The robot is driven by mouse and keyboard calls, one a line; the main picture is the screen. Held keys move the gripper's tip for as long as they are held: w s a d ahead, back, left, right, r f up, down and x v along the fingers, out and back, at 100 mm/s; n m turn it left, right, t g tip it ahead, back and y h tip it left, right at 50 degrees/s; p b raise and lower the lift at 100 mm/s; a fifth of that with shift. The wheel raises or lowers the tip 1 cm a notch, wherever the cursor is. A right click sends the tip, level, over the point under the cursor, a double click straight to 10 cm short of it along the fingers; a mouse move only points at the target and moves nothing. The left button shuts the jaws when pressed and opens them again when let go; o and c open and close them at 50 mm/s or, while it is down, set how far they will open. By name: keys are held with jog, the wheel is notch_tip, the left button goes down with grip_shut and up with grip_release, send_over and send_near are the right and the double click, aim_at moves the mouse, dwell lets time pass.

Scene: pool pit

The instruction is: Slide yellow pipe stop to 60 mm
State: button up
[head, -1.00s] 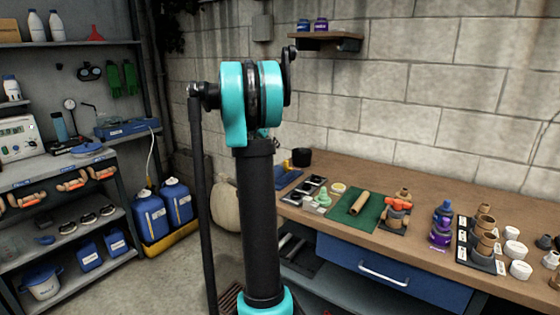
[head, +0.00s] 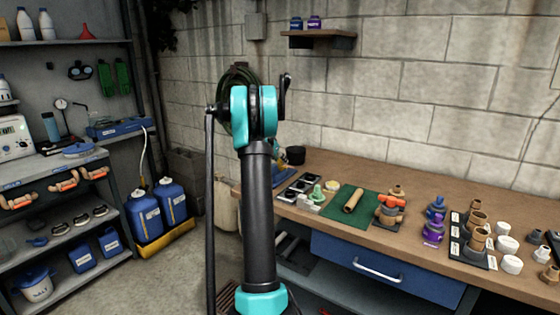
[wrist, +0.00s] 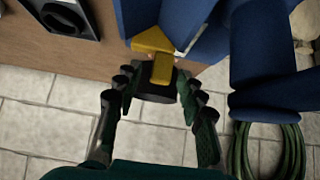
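In the wrist view, the yellow pipe stop (wrist: 153,40) sits against a blue body with a pale strip beside it. A small yellow block (wrist: 163,68) juts from it toward my gripper (wrist: 155,82). My gripper is open, its dark fingers apart on either side of the block's line, and I cannot tell whether they touch it. In the head view, the blue tool (head: 268,174) lies at the bench's left end, with a small yellow part (head: 280,167) beside it. My arm partly hides it, and my gripper does not show clearly there. No scale marks are readable.
A black cup (head: 296,155) stands behind the blue tool. A coiled green hose (wrist: 285,150) hangs near the wall.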

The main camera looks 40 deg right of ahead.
jog(key=shift+d+f, duration=0.25)
jog(key=shift+c, duration=0.4)
grip_shut()
